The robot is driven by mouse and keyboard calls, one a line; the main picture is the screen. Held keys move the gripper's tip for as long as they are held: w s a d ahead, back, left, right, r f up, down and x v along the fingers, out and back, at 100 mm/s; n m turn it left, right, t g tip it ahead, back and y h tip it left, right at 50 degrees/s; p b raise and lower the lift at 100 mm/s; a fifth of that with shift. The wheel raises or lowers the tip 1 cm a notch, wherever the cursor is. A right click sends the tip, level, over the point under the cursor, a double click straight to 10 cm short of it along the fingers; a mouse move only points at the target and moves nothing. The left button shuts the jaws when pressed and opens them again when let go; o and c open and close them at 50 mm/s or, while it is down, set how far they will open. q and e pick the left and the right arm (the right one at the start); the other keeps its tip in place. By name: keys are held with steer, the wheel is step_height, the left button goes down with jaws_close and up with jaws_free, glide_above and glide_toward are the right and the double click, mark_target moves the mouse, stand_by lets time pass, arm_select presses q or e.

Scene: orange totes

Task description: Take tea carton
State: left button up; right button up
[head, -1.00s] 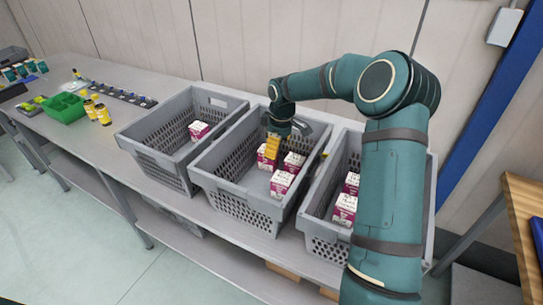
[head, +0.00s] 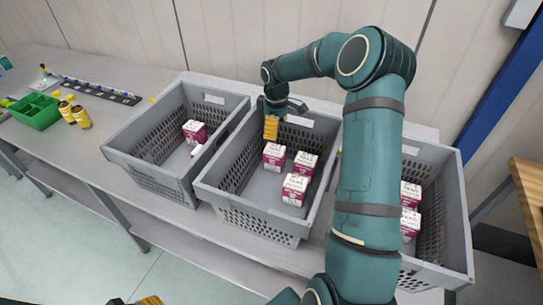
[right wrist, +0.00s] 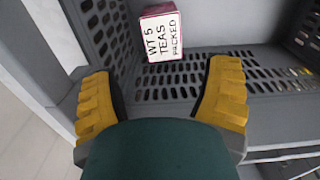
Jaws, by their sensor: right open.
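Tea cartons, white and magenta, stand in grey totes. The middle tote (head: 262,226) holds three: a back-left one (head: 274,157), a back-right one (head: 305,164) and a front one (head: 295,190). My right gripper (head: 270,128) is over the back of the middle tote, just above and behind the back-left carton. In the right wrist view its yellow fingers (right wrist: 162,72) are wide apart with nothing between them. One carton (right wrist: 162,33), its top lettered, lies beyond the fingertips. A yellow piece at the head view's bottom edge looks like my left gripper (head: 150,300), mostly cut off.
The left tote (head: 150,165) holds two cartons (head: 195,131). The right tote (head: 455,215) holds cartons (head: 410,205), partly hidden by my right arm. A green bin (head: 35,112) and yellow-capped jars (head: 80,117) stand on the bench at left.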

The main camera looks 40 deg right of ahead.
mark_target(276, 150)
step_height(276, 150, down, 6)
steer(key=shift+r, duration=0.1)
steer(key=shift+s+f, duration=0.15)
steer(key=shift+f, duration=0.45)
steer(key=shift+s+f, duration=0.1)
steer(key=shift+f, duration=2.1)
steer(key=c, duration=1.1)
